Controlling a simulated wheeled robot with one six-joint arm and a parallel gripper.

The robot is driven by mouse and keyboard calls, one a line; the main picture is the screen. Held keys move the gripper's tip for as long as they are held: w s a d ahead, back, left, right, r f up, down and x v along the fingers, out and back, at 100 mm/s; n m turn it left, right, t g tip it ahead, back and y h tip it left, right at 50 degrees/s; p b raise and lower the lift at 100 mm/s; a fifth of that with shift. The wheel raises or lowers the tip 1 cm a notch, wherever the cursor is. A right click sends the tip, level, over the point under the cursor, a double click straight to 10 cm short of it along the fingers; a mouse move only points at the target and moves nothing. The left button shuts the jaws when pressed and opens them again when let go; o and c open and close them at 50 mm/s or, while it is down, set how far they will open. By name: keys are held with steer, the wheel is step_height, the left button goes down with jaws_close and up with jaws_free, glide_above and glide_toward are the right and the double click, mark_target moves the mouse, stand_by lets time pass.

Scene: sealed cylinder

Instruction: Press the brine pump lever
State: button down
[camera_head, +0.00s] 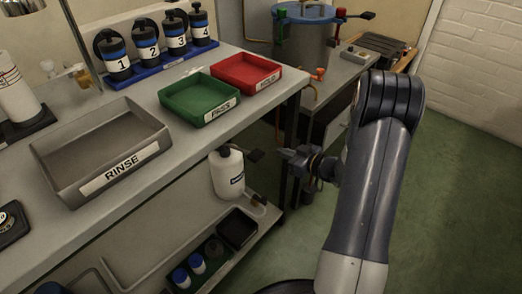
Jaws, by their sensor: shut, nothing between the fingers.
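My gripper (281,152) is shut and empty, pointing left. The link between paddle and bottle is partly hard to see in shadow.
The counter holds a RINSE tray (60,158), a green tray (164,99), a red tray (219,68) and a blue rack (150,75) of numbered bottles. The lower shelf holds a black tray (238,229). A counter leg stands near my gripper. Green floor (465,190) is clear at right.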

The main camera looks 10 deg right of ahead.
steer(key=b, duration=0.3)
glide_above(262, 153)
steer(key=s, duration=0.2)
step_height(262, 153, down, 3)
steer(key=shift+w+a+f+b, duration=0.1)
steer(key=shift+a+f+b, duration=0.1)
steer(key=shift+f+b, duration=0.35)
steer(key=shift+a+f+b, duration=0.15)
steer(key=shift+f+b, duration=0.15)
steer(key=shift+f, duration=0.9)
